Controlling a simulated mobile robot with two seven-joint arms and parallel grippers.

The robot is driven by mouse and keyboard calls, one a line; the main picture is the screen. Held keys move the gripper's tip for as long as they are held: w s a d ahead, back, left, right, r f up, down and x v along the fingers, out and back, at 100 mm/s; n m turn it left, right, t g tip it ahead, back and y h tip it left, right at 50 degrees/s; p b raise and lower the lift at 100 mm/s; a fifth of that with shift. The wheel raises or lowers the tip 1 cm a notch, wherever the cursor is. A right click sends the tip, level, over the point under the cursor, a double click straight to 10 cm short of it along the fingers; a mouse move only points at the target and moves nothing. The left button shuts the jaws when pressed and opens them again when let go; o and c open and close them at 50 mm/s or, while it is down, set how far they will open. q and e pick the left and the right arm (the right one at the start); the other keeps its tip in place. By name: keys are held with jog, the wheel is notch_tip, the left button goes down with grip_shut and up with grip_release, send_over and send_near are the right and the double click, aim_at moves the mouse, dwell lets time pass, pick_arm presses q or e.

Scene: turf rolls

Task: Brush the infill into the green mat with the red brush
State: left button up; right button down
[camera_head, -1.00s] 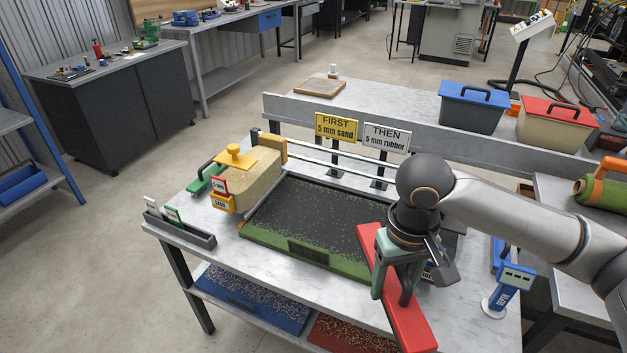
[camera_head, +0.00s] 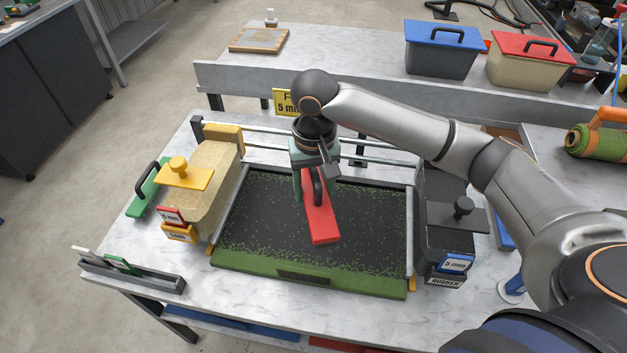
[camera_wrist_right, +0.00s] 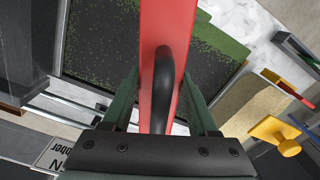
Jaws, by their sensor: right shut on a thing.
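The green mat (camera_head: 385,284) lies on the table, mostly covered with dark infill, with green showing along its front edge and in specks. The red brush (camera_head: 322,226) is over the middle of the mat, its long body running front to back. My right gripper (camera_head: 312,190) is shut on the black handle of the brush. In the right wrist view the gripper's fingers (camera_wrist_right: 160,95) stand either side of that handle, and the red brush (camera_wrist_right: 150,25) runs up the picture. I cannot tell whether the bristles touch the mat. My left gripper is not in view.
A sand hopper (camera_head: 208,185) with a yellow top stands left of the mat, a dark rubber hopper (camera_head: 445,235) right of it. Rails (camera_head: 380,165) run behind. A small tray (camera_head: 130,275) holds cards at front left. Lidded bins (camera_head: 441,60) stand on the back bench.

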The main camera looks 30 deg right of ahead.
jog(key=w+f+m, duration=0.1)
jog(key=w, duration=0.1)
jog(key=w+d+f+m, duration=0.1)
jog(key=f, duration=0.1)
jog(key=shift+w+d+f+p, duration=0.15)
jog(key=shift+w+f+p, duration=0.15)
jog(key=shift+w+p, duration=0.05)
jog(key=f, duration=0.2)
jog(key=d+f+m, duration=0.1)
jog(key=f, duration=0.2)
jog(key=w+d+f+m, duration=0.1)
jog(key=f, duration=0.2)
jog(key=shift+w+f, duration=0.1)
jog(key=shift+f, duration=0.15)
notch_tip(320, 180, down, 2)
jog(key=shift+f+b, duration=0.1)
jog(key=shift+b, duration=0.7)
jog(key=shift+f+b, duration=0.2)
jog(key=shift+b, duration=0.15)
jog(key=shift+a+r, duration=0.1)
jog(key=shift+r, duration=0.1)
